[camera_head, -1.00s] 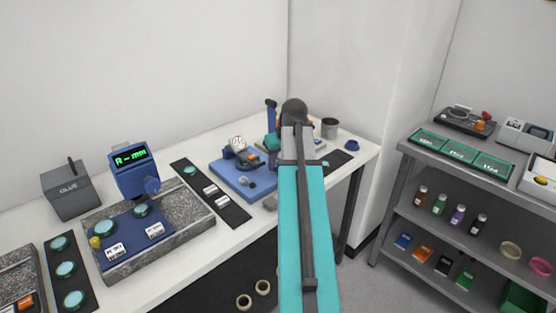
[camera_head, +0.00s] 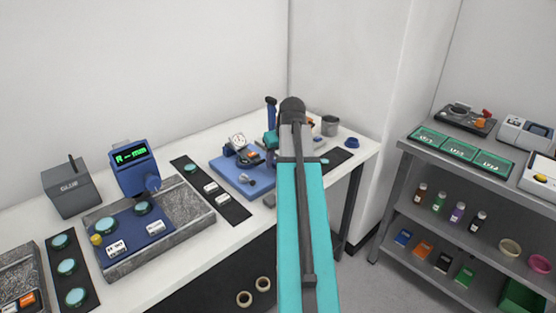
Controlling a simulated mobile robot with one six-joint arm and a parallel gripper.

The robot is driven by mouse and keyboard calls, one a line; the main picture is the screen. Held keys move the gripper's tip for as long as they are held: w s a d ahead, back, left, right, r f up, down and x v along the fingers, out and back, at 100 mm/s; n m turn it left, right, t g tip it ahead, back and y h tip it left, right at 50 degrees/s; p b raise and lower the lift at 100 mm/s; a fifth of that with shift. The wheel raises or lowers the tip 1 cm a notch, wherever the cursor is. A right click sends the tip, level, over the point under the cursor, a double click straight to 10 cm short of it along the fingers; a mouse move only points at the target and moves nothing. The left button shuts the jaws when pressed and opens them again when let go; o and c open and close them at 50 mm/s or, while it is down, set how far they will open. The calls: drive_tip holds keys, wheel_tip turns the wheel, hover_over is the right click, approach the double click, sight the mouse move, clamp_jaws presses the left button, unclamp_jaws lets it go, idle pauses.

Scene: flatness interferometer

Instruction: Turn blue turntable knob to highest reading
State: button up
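A blue plate (camera_head: 232,177) lies on the white bench in the middle of the view, with a round white dial (camera_head: 238,139) standing over it. A small dark-and-light knob-like part (camera_head: 251,181) shows near its front edge. I cannot tell for sure which part is the turntable knob. My arm, a teal link with a dark grey joint at its top, stands in front of the plate's right side. My gripper cannot be made out; the arm and the clutter behind it hide that area.
A black strip (camera_head: 236,209) lies beside the plate. A grey cup (camera_head: 330,126) and a blue round piece (camera_head: 352,142) sit at the far right.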

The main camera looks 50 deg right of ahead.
drive_tip(key=shift+w+n+b, duration=0.15)
drive_tip(key=shift+n+b, duration=0.2)
drive_tip(key=shift+n, duration=0.35)
